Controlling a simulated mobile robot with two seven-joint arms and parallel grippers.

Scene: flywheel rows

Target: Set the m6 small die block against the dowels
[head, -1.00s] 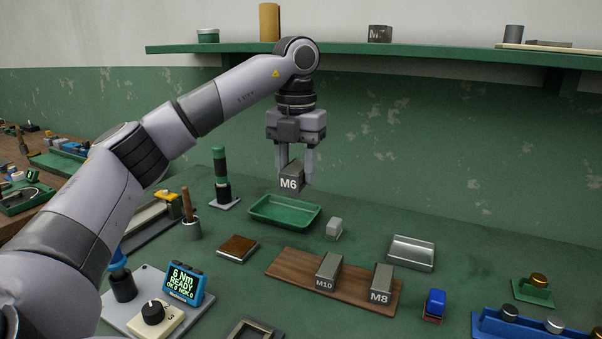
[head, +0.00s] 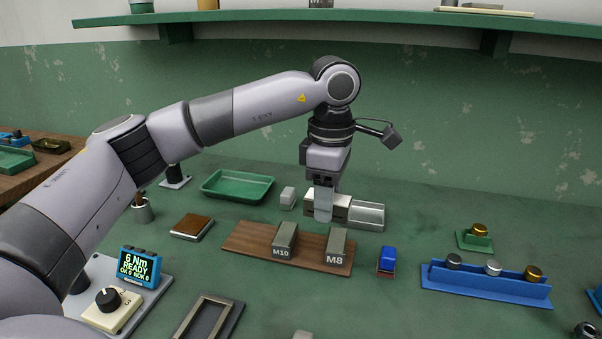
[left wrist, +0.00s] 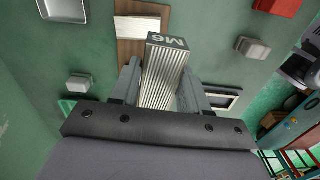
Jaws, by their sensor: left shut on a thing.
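The M6 small die block (left wrist: 168,72) is a grey ribbed block with "M6" on its dark end face. My left gripper (left wrist: 158,88) is shut on it, with a finger on each side. In the head view my left gripper (head: 323,213) hangs behind the wooden board and beside the silver tray, and its finger hides part of the block. The M10 block (head: 284,238) and the M8 block (head: 336,243) stand upright on the wooden board (head: 247,240). I cannot make out any dowels. My right gripper is not in view.
A silver tray (head: 369,215) lies right of the gripper, and a small pale block (head: 288,197) left of it. A green tray (head: 236,187), a blue item (head: 387,260), a blue rack (head: 485,284) and an open dark frame (head: 207,317) stand around. The right-hand table has free room.

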